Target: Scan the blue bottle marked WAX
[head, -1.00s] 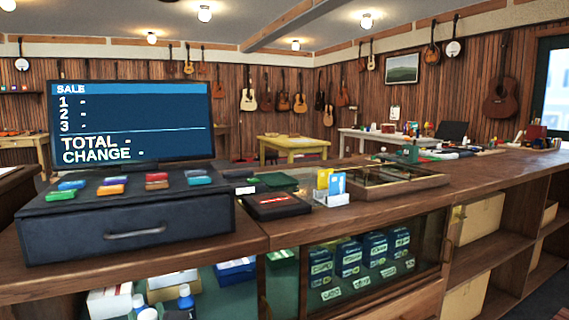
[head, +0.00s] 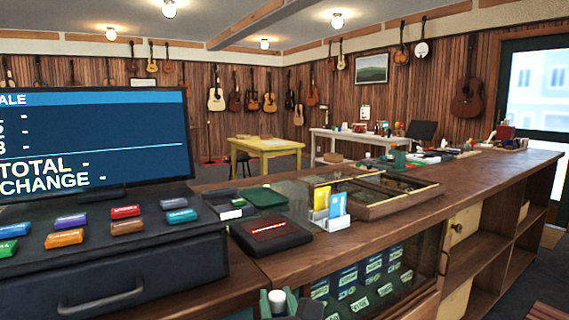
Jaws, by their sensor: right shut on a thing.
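My right gripper (head: 287,307) shows at the bottom edge of the head view, in front of the counter. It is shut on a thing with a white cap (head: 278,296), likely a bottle. Its body and any WAX label are cut off by the frame. A flat black scanner-like box (head: 270,234) with a red strip on top lies on the counter, above and behind the gripper, apart from it. The sale screen (head: 95,140) shows dashes after TOTAL and CHANGE. My left gripper is not in view.
The black cash drawer (head: 130,275) with several coloured keys fills the left of the counter. A card holder (head: 331,222) and a glass-topped display case (head: 375,192) stand right of the scanner box. The counter's far right stretch (head: 470,180) is mostly clear.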

